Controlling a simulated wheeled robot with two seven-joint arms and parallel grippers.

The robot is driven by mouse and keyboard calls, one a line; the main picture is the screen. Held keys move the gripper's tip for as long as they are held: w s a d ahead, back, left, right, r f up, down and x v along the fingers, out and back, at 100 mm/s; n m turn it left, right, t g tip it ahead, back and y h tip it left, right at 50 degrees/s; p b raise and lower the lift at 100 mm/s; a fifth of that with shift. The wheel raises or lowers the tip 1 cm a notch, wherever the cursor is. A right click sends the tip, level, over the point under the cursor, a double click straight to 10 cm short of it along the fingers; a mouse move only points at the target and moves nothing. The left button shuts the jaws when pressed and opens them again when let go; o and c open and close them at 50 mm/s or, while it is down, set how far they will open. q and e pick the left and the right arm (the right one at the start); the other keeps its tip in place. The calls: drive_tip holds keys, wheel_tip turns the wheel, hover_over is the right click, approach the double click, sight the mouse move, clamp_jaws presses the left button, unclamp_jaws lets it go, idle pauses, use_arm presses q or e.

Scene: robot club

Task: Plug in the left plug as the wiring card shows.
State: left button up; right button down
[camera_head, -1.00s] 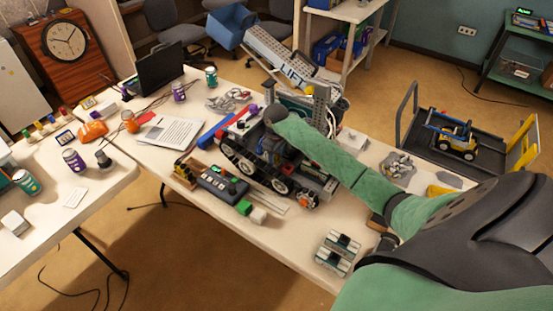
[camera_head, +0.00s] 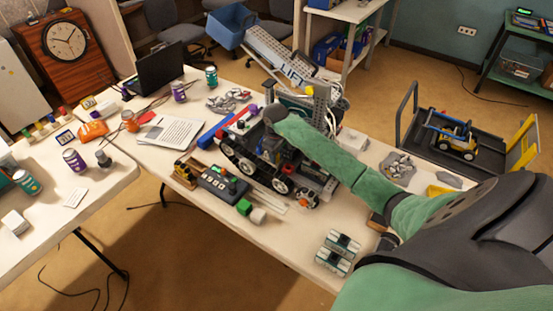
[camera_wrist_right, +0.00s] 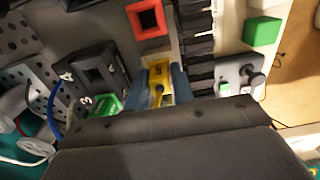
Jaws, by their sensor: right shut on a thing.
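My right gripper (camera_wrist_right: 161,82) is shut on a yellow plug (camera_wrist_right: 158,90) between its two blue-grey fingers in the right wrist view. In the head view my right arm reaches over the tracked robot (camera_head: 262,155) on the table, and its fingertips are hidden there. Beside the gripper are a dark socket block (camera_wrist_right: 82,82) marked 3 and 4, a green piece (camera_wrist_right: 104,103) at the 3 and a red-framed square socket (camera_wrist_right: 147,18). I cannot tell whether the yellow plug touches a socket. A printed sheet (camera_head: 171,133) lies on the table; its content is unreadable. My left gripper is out of view.
A blue wire (camera_wrist_right: 53,98) and white wires (camera_wrist_right: 22,130) loop at the left of the wrist view. A control box (camera_head: 222,185) stands in front of the robot. Small circuit boards (camera_head: 338,252) lie near the table's front edge. A laptop (camera_head: 160,70) stands at the back.

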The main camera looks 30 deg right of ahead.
drive_tip(key=shift+r+p, duration=0.5)
drive_tip(key=shift+r, duration=0.3)
drive_tip(key=shift+r+p, duration=0.85)
drive_tip(key=shift+r, duration=0.3)
